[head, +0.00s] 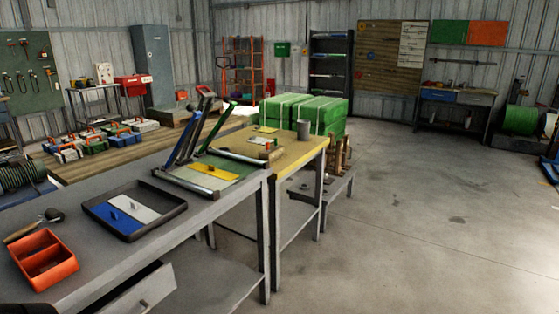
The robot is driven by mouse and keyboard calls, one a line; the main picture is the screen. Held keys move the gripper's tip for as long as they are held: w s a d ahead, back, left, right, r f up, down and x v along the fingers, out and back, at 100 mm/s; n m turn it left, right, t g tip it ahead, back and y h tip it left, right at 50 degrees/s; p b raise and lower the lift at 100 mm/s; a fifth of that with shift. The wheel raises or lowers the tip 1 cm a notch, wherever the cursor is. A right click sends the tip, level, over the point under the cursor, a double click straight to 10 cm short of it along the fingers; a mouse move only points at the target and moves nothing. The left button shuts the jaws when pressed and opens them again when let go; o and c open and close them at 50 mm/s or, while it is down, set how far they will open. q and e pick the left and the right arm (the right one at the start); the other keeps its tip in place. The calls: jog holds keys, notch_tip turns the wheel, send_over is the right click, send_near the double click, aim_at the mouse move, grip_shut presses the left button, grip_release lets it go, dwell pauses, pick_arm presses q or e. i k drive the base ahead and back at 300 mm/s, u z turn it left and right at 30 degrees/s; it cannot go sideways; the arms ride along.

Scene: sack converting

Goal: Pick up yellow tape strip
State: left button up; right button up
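A flat yellow strip (216,171), which looks like the yellow tape strip, lies on the flat work board at the far end of the grey bench (215,205). A small dark upright piece stands on it. The board around it shows green and pale grey areas, with a metal bar (187,184) along its near edge. Neither of my grippers shows in the head view, so their state and distance from the strip are hidden.
A dark tray (167,222) with a blue plate (119,221) and a white plate (136,208) is nearer on the bench. An orange bin (43,259) and a hammer stand at left. A drawer (141,297) juts out below. Floor (430,230) at right is clear.

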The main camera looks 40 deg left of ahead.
aim_at(211, 170)
jog(key=i, duration=1.95)
jog(key=u, duration=2.2)
